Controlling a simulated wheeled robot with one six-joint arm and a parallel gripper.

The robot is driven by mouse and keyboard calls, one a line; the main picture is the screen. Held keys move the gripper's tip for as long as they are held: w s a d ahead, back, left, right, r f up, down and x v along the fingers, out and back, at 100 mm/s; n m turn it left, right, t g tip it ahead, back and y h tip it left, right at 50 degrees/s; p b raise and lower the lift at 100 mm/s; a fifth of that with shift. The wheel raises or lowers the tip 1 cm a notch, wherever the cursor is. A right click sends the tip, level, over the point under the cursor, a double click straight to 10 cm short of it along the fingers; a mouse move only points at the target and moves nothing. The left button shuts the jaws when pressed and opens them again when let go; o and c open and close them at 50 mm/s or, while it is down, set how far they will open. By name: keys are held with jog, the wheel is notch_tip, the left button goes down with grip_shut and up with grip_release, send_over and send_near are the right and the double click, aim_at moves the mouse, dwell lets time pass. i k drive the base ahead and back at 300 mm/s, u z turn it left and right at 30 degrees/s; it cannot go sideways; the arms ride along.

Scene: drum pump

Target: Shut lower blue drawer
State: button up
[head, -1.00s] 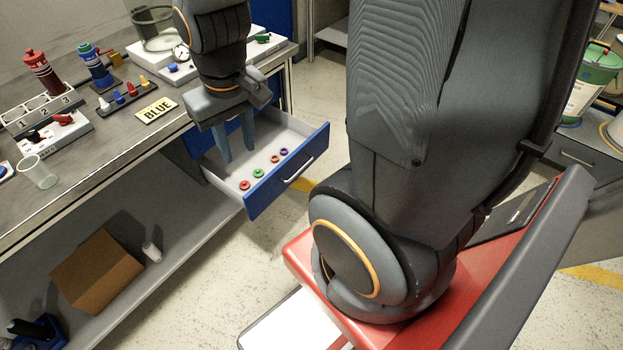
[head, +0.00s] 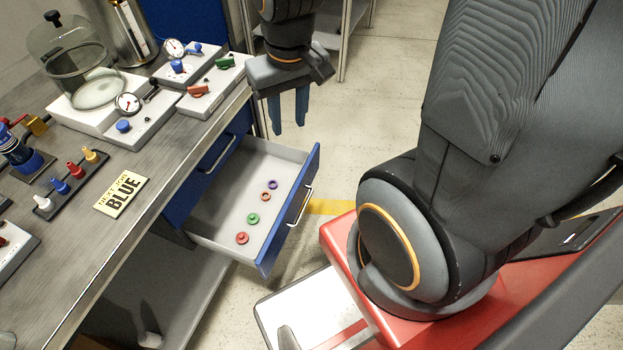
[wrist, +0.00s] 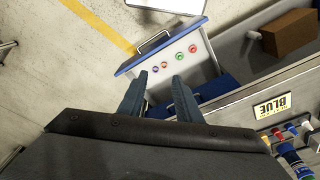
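The lower blue drawer (head: 283,232) stands pulled out from the bench, with a blue front, a silver handle and a pale inside. In it lie several small rings, red, green, orange and purple. My gripper (head: 288,124) is above and behind the drawer's far end in the head view, pointing down, fingers apart with nothing between them. In the wrist view the drawer (wrist: 192,62) shows beyond the tips of my open gripper (wrist: 159,78), with its handle at the upper left. I see no contact.
A shut blue drawer (head: 213,158) sits above the open one. The bench top (head: 150,175) carries a yellow BLUE sign (head: 122,193), gauges, valves and a glass jar (head: 85,75). A shelf rack (head: 345,40) stands behind my gripper.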

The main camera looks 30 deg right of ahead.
aim_at(221, 213)
jog(key=z, duration=0.05)
jog(key=i, duration=0.2)
jog(key=z, duration=2.25)
jog(key=k, duration=0.75)
jog(key=u, duration=1.25)
